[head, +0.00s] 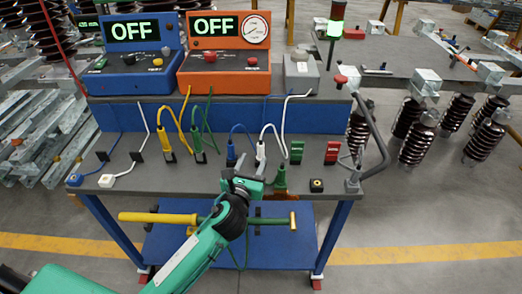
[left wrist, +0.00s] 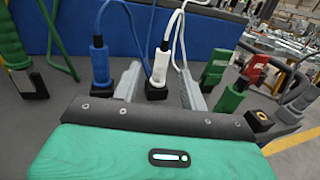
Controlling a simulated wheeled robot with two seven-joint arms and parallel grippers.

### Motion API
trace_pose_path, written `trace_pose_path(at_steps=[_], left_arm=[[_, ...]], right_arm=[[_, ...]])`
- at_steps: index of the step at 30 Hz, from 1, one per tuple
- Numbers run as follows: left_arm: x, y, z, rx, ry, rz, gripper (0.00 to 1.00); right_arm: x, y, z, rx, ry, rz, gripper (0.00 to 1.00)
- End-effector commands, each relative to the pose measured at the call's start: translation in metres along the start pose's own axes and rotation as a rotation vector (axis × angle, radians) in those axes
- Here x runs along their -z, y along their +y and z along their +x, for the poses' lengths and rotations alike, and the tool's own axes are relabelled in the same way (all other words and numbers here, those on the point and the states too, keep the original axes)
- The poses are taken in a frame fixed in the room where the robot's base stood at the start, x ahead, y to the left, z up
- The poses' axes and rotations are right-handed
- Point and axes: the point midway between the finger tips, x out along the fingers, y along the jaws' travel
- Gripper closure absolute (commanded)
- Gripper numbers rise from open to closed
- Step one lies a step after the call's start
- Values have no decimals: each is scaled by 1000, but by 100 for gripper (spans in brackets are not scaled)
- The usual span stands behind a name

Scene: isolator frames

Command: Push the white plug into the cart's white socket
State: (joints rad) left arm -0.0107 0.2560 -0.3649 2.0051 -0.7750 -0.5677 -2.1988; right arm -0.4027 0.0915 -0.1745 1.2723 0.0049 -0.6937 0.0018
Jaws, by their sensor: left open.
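The white plug (head: 261,150) stands upright in a black holder on the cart's grey top, with a white cable looping up from it. It also shows in the left wrist view (left wrist: 161,62), between and beyond my two finger tips. My left gripper (head: 244,181) is just in front of it, open and empty; its fingers also show in the left wrist view (left wrist: 160,76). Whether a finger touches the plug I cannot tell. A white block (head: 107,181) with a white lead is at the cart's front left; whether it is the socket is unclear. My right gripper is not in view.
A blue plug (head: 231,153) stands close left of the white one. Yellow (head: 168,152) and green plugs (head: 199,153) stand further left. Another green plug (head: 280,180) and green (head: 297,152) and red pieces (head: 332,152) are at right. Blue and orange OFF boxes stand behind.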

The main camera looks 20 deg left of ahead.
Motion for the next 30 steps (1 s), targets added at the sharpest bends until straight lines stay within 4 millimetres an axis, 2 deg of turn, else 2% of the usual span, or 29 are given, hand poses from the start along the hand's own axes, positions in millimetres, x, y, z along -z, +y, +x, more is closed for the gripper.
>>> trace_pose_path(at_steps=[3, 10, 18, 27, 28, 30], left_arm=[[0, 0, 16, 0, -1, -1, 57], [2, -1, 30, -1, 1, -2, 57], [7, -4, 68, -1, 0, -2, 57], [8, -4, 74, 1, 1, -1, 57], [8, -4, 74, 1, 1, -1, 59], [8, -4, 74, 0, 1, -1, 73]], right_arm=[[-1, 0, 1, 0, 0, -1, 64], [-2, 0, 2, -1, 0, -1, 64], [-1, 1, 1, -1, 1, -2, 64], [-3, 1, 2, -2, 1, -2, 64], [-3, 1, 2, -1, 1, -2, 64], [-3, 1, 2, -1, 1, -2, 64]])
